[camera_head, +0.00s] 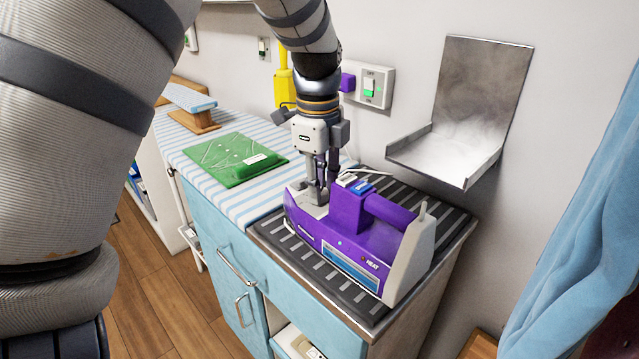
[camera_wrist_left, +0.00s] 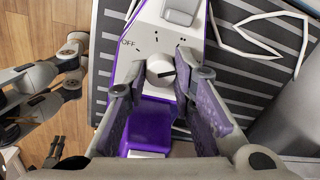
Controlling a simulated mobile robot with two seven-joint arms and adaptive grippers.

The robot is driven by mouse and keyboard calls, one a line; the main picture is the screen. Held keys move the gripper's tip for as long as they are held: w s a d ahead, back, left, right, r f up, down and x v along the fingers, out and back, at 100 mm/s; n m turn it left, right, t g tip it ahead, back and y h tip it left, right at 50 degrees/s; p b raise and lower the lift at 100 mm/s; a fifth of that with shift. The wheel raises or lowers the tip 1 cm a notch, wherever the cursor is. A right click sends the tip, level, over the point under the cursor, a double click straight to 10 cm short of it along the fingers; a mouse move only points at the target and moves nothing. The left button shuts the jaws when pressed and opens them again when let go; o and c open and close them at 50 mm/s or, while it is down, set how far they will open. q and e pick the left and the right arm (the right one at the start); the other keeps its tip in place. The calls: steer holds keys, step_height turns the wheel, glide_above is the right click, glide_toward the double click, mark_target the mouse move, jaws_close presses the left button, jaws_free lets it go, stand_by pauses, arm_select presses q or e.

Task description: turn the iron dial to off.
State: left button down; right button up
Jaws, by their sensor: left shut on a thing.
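A purple and grey iron (camera_head: 358,230) stands on a dark ribbed mat at the counter's end. Its round grey dial (camera_wrist_left: 160,70) shows in the left wrist view, with a dark pointer mark aimed to the right. The OFF label (camera_wrist_left: 127,43) is up and left of the dial, so the mark does not point at it. My left gripper (camera_head: 318,190) reaches down onto the iron, and its fingers (camera_wrist_left: 160,85) are shut on the dial from both sides. The fingers hide the dial in the head view. Grey jointed parts, seemingly my right gripper (camera_wrist_left: 70,75), show over the floor; their opening is unclear.
A green board (camera_head: 235,160) lies on the striped cover left of the iron. A metal shelf (camera_head: 465,125) and a wall switch (camera_head: 372,87) are behind it. A white cord (camera_wrist_left: 260,35) lies beside the iron. Blue cloth (camera_head: 585,230) hangs at the right.

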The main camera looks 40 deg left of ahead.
arm_select(q)
steer(key=shift+r+n, duration=0.1)
steer(key=shift+n, duration=1.9)
steer(key=n, duration=0.4)
steer(key=shift+n, duration=0.3)
steer(key=n, duration=0.4)
steer(key=shift+n, duration=0.3)
steer(key=n, duration=0.6)
steer(key=shift+w+d+g, duration=0.1)
steer(key=shift+g, duration=0.3)
steer(key=n, duration=0.6)
arm_select(e)
steer(key=shift+w+r, duration=0.4)
steer(key=shift+w, duration=0.05)
arm_select(q)
steer(key=shift+n, duration=0.3)
steer(key=c, duration=1.3)
jaws_free()
steer(key=shift+c, duration=0.2)
